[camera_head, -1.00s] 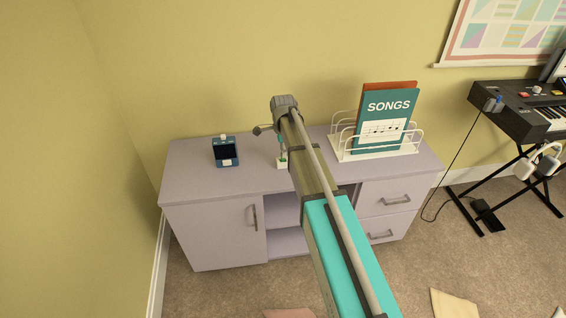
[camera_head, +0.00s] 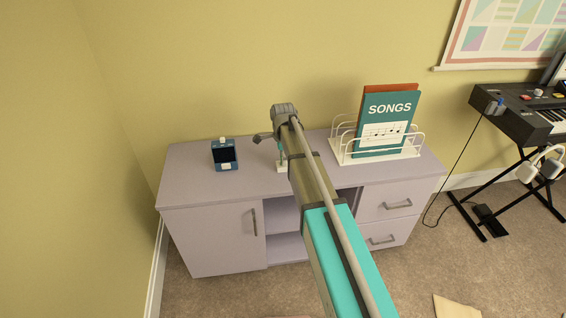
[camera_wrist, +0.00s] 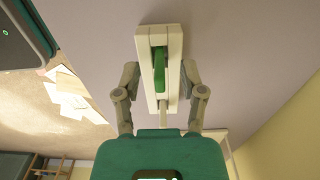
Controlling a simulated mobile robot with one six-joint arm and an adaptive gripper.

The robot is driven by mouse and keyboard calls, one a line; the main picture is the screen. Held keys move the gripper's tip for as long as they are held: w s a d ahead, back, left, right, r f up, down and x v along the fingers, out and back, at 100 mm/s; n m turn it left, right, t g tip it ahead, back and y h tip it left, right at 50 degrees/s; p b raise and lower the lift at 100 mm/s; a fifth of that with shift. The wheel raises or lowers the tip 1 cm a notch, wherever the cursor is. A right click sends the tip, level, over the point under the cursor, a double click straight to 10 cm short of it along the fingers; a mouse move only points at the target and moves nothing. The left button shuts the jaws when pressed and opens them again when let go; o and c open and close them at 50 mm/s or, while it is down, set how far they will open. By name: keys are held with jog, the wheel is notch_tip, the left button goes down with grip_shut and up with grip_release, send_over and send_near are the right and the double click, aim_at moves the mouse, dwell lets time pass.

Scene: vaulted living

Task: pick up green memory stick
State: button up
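The green memory stick (camera_wrist: 161,70) sits in the slot of a narrow white holder (camera_wrist: 146,62) in the wrist view. The holder stands on the lilac cabinet top. It also shows in the head view as a small white block (camera_head: 282,169) below the end of my arm, where the stick is hard to make out. My gripper (camera_wrist: 161,74) is open. One finger is on each side of the holder, near its long sides, and the stick lies between them. I cannot tell whether either finger touches the holder.
A dark blue device (camera_head: 224,155) stands left on the cabinet (camera_head: 190,185). A white wire rack (camera_head: 340,147) with a SONGS book (camera_head: 386,118) is at the right. Keyboard (camera_head: 530,110) stands further right. Yellow walls close off the back and left.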

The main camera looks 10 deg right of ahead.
grip_shut()
jog(key=shift+r, duration=0.2)
notch_tip(320, 180, up, 2)
jog(key=shift+p, duration=1.2)
jog(key=s+r+p, duration=1)
jog(key=s, duration=0.4)
jog(key=shift+d+r+p, duration=0.3)
jog(key=shift+r, duration=0.05)
